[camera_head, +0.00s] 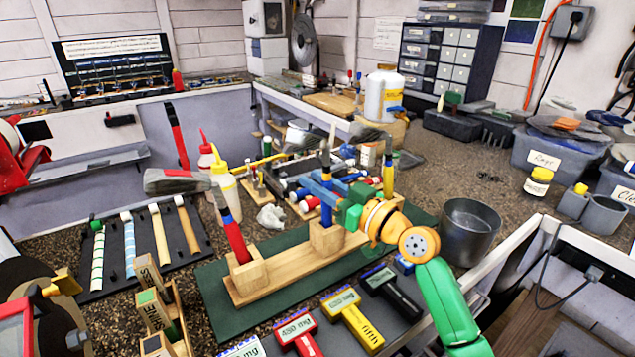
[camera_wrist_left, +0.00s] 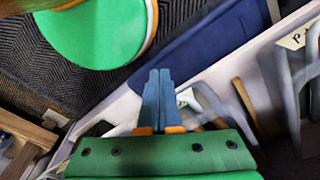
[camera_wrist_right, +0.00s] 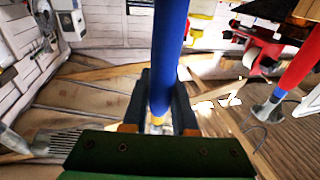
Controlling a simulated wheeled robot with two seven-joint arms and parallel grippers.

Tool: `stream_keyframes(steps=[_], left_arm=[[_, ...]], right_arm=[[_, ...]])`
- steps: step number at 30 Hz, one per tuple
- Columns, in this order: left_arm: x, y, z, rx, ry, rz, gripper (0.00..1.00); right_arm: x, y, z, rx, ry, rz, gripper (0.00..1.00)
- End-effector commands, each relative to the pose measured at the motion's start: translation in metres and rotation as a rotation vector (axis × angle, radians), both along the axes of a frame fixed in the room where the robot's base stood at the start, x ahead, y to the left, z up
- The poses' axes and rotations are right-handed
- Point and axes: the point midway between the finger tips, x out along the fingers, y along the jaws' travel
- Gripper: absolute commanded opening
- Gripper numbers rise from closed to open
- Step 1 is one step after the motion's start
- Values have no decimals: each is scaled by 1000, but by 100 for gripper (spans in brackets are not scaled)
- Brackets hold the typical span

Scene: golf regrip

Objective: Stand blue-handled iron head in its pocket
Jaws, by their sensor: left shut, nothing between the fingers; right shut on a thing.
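The blue-handled iron (camera_head: 327,212) stands nearly upright with its grip end down at the middle wooden block (camera_head: 327,242) of the rack. I cannot tell how deep it sits. Its yellow band and grey upper end rise above my right gripper (camera_head: 318,188), which comes from the right and is shut on it. In the right wrist view the blue handle (camera_wrist_right: 170,50) runs between the fingers (camera_wrist_right: 158,105). My left gripper (camera_wrist_left: 158,98) is shut and empty, away from the rack, and shows only in the left wrist view.
A red-handled club (camera_head: 235,240) stands in the near-left block, and a yellow-handled one (camera_head: 388,178) stands behind my right gripper. A green mat (camera_head: 222,312) lies under the rack. Hammer-shaped tools (camera_head: 352,318) lie in front, a grey pot (camera_head: 470,230) stands right, bottles (camera_head: 224,188) stand behind left.

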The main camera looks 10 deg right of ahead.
Motion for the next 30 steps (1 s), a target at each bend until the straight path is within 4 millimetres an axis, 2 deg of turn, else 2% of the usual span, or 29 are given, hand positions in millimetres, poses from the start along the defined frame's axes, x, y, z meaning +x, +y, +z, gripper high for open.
stream_keyframes(steps=[21, 30], left_arm=[[0, 0, -17, 0, 0, 0, 0], [0, 0, -16, 0, 0, 0, 0]], right_arm=[[0, 0, -14, 1, -2, 0, 0], [0, 0, -13, 1, -2, 0, 0]])
